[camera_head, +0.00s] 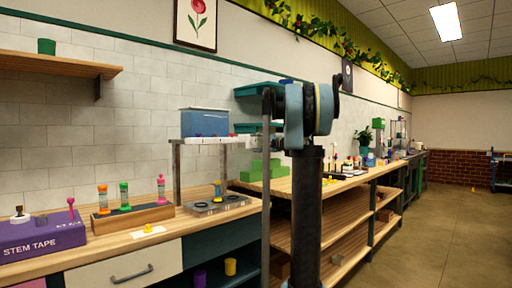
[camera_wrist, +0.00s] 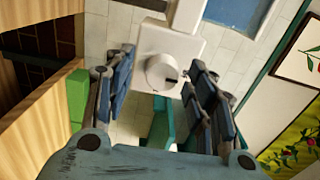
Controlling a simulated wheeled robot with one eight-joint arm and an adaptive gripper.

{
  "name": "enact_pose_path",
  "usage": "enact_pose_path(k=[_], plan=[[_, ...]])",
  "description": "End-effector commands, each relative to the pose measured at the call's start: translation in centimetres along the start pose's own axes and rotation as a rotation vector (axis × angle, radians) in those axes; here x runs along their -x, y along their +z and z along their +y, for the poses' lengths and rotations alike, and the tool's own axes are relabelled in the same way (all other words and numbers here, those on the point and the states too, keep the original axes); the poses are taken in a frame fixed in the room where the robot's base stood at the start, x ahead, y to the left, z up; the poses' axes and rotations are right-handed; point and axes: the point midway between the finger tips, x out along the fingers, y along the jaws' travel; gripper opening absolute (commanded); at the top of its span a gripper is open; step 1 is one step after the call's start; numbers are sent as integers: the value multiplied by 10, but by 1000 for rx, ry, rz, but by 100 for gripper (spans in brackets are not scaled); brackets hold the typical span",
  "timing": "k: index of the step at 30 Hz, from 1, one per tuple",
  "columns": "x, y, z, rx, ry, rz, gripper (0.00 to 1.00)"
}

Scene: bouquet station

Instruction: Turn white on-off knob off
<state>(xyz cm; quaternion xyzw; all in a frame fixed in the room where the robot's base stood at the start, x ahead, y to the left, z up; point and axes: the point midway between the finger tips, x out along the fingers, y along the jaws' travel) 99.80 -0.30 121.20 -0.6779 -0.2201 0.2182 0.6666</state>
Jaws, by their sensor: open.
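A round white knob (camera_wrist: 162,73) on a white housing (camera_wrist: 188,45) fills the middle of the wrist view. A short dark mark shows on the knob's right side. My gripper (camera_wrist: 160,82) is open, with one finger to the left of the knob and the other to its right. Both fingers look apart from the knob, but I cannot tell the depth between them. In the head view my arm stands in the middle, and I cannot make out the knob or my fingertips clearly there.
A blue tub (camera_head: 205,122) stands on a raised shelf (camera_head: 207,141) beside my arm. A hot plate (camera_head: 217,205) sits below it. A purple stem tape box (camera_head: 42,236) and a wooden rack (camera_head: 133,217) stand on the counter at left. Open floor (camera_head: 440,222) lies at right.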

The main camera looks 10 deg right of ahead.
Motion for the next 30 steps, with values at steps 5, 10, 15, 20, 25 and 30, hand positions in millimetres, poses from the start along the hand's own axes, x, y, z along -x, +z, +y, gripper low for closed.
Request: enact_pose_path(k=[5,10,15,20,25,30], plan=[[5,-1,-1,-1,-1,2,51],[26,-1,0,-1,-1,4,51],[60,-1,0,-1,0,5,51],[89,-1,1,-1,0,3,51],[110,-1,1,-1,1,2,51],[119,0,1,-1,1,0,51]])
